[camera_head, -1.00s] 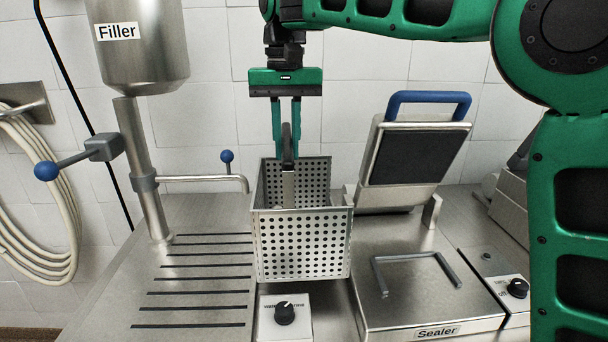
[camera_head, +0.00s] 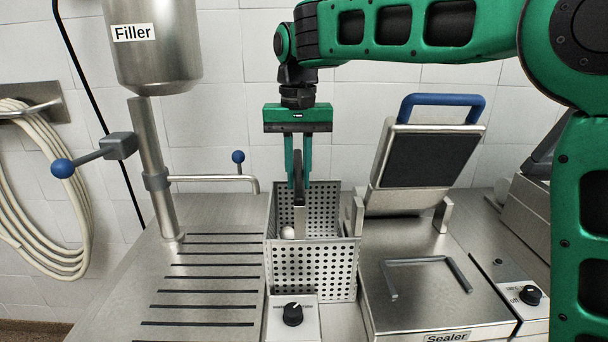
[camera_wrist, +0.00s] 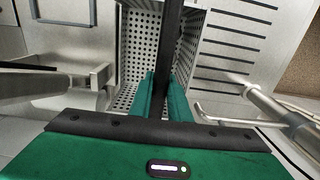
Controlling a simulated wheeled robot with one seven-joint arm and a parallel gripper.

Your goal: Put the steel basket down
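The steel basket (camera_head: 312,268) is a square, perforated metal basket standing upright between the slotted filler counter and the sealer. It also shows in the wrist view (camera_wrist: 142,45). A dark upright handle (camera_head: 299,180) rises from it. A small pale round object (camera_head: 288,232) lies inside. My gripper (camera_head: 299,185) is above the basket, pointing down, with its teal fingers on both sides of the handle. The fingers appear shut on the handle. The basket's underside is hidden, so I cannot tell whether it touches the surface below.
The filler (camera_head: 154,50) with its blue-knobbed lever stands at the left, its thin pipe reaching close to the basket. The sealer (camera_head: 430,290) with its raised lid (camera_head: 425,155) is close on the right. A control knob box (camera_head: 292,316) is in front. The slotted counter (camera_head: 215,300) is bare.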

